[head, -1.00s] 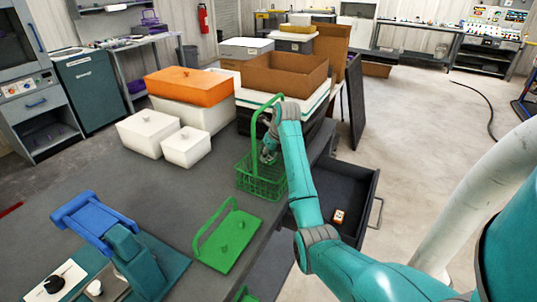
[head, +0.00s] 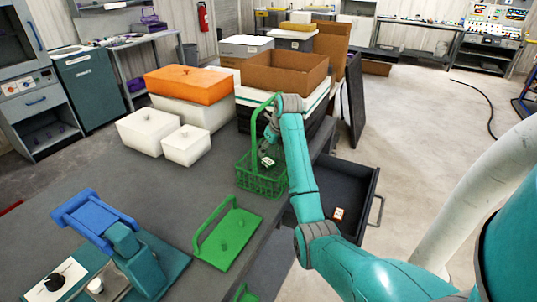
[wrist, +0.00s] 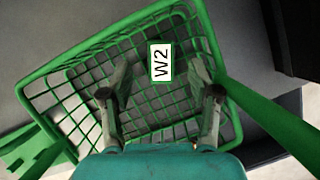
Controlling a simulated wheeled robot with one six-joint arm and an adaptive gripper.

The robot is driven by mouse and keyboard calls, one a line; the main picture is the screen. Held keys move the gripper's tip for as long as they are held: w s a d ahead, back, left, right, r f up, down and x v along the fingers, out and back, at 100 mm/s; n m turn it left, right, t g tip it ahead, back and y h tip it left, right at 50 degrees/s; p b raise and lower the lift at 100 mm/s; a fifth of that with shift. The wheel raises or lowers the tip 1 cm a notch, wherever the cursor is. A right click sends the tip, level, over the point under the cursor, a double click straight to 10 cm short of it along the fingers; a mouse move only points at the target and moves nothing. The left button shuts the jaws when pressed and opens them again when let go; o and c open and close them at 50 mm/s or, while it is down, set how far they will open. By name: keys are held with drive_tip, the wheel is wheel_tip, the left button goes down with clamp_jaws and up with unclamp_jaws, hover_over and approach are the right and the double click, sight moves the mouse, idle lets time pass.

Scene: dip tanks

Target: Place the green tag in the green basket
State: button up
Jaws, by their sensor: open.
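The green basket (head: 262,180) is a wire basket with a tall handle on the dark bench top. It also fills much of the wrist view (wrist: 75,75). The tag (wrist: 160,62) shows a white face marked "W2" with dark green beside it, inside the basket's outline. In the head view the tag (head: 267,161) is a small pale patch below the fingers. My gripper (wrist: 160,85) is open, its fingers apart on either side of the tag. In the head view my gripper (head: 270,143) is at the basket's mouth, partly hidden by the handle.
An open drawer (head: 350,185) holds an orange-and-white tag (head: 338,214) right of the basket. A green handled plate (head: 228,243) lies in front. White lidded boxes (head: 148,131), an orange-lidded box (head: 188,85) and a cardboard box (head: 285,72) stand behind. A blue device (head: 115,230) is at left.

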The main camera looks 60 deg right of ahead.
drive_tip(key=v, duration=0.6)
drive_tip(key=shift+f, duration=0.1)
idle(0.5)
